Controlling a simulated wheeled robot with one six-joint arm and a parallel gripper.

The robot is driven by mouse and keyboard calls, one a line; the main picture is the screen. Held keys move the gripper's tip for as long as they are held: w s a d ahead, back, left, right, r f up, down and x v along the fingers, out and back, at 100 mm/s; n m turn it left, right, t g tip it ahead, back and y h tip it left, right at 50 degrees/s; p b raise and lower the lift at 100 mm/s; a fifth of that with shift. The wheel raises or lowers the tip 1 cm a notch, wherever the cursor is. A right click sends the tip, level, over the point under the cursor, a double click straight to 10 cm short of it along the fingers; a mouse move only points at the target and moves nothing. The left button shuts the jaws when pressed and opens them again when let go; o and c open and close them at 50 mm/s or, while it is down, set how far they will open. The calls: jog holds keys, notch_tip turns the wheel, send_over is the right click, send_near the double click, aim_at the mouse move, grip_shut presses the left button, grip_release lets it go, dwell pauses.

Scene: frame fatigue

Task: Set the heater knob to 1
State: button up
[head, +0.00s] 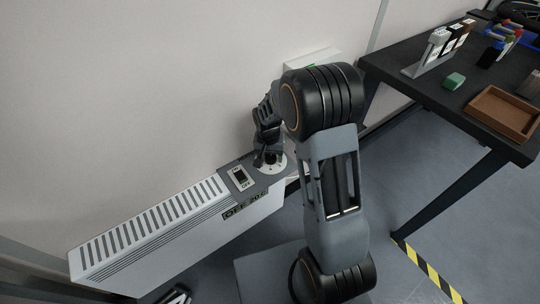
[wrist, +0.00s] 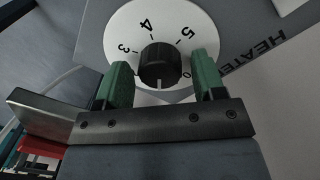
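The heater knob (wrist: 158,66) is black and round, on a white dial (wrist: 128,22). In the wrist view 3, 4, 5 and 0 are readable; the lower part of the dial is hidden behind my gripper. A white line on the knob points down in the picture, and the number there is hidden. My gripper (wrist: 161,66) is open, with one green finger on each side of the knob. A gap shows between each finger and the knob. In the head view my gripper (head: 268,154) is over the white dial (head: 279,165) at the heater's right end.
The white heater (head: 165,238) stands along the wall. Its top has a rocker switch (head: 240,177) marked OFF, and a display (head: 245,205) appears to read OFF 20 C. A dark table (head: 420,85) with a brown tray (head: 485,97) and a green block (head: 454,81) stands at right.

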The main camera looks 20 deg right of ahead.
aim_at(268, 156)
jog(key=shift+o, duration=0.6)
jog(key=shift+r, duration=0.1)
notch_tip(268, 156, up, 14)
jog(key=p, duration=0.4)
jog(key=shift+a+f, duration=0.2)
jog(key=shift+a, duration=0.15)
jog(key=shift+w, duration=0.15)
jog(key=s+r+n+t+p, duration=0.1)
jog(key=s+r+p, duration=0.4)
jog(key=r+p, duration=0.2)
jog(key=s+r+n+t+p, duration=0.1)
jog(key=s+r+p, duration=0.5)
jog(key=r, duration=0.6)
jog(key=s+r+n+t+p, duration=0.1)
jog(key=s+r+n+p, duration=0.2)
jog(key=s+r+p, duration=0.3)
notch_tip(268, 156, up, 4)
jog(key=shift+s+d+t+y+p, duration=0.2)
jog(key=shift+d+t+y+p, duration=0.15)
jog(key=shift+p, duration=0.6)
